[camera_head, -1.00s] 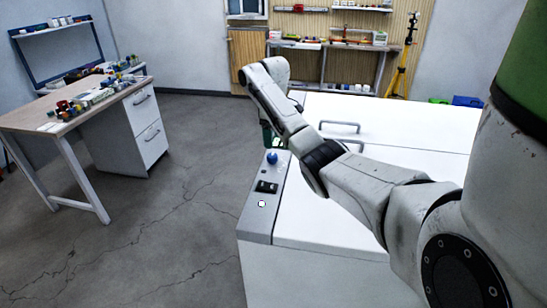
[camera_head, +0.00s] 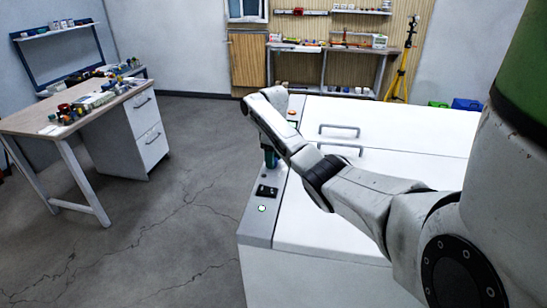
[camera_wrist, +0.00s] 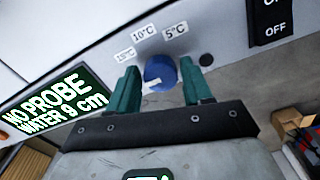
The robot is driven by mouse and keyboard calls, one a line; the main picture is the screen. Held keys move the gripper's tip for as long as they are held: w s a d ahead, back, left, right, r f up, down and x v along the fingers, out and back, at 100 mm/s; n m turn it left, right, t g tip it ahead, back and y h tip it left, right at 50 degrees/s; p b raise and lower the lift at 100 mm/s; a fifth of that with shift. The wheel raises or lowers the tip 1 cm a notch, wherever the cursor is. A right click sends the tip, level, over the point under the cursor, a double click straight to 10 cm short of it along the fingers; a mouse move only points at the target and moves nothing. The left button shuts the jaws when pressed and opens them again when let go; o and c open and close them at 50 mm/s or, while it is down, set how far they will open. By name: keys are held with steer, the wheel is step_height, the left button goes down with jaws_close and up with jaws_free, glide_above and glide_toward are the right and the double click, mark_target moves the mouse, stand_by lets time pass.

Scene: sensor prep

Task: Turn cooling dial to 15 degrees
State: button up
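The blue cooling dial (camera_wrist: 160,72) is in the upper middle of the wrist view. A white mark shows on its lower left side. Labels 15°C (camera_wrist: 125,54), 10°C (camera_wrist: 144,33) and 5°C (camera_wrist: 175,30) curve above it from left to right. My gripper (camera_wrist: 159,66) is open, with one green finger on each side of the dial. I cannot tell whether either finger touches it. In the head view, my gripper (camera_head: 270,158) is over the grey control strip (camera_head: 258,225) and hides the dial.
A green-lit display (camera_wrist: 55,105) reads "NO PROBE WATER 9 cm". A black ON/OFF switch (camera_wrist: 269,20) lies right of the dial. The strip edges a white chest (camera_head: 340,215) with lid handles (camera_head: 340,129). A workbench (camera_head: 75,110) stands apart at left, with open floor between.

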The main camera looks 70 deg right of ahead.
steer(key=c, duration=0.7)
steer(key=shift+w+r+m+p, duration=0.1)
steer(key=shift+r+m+p, duration=0.1)
steer(key=shift+m+p, duration=0.8)
steer(key=shift+a+m+p, duration=0.1)
steer(key=shift+m+p, duration=0.45)
steer(key=shift+m, duration=0.25)
steer(key=m+p, duration=0.1)
steer(key=m, duration=0.4)
steer(key=shift+f+p, duration=0.15)
steer(key=shift+p, duration=0.25)
steer(key=o, duration=1.1)
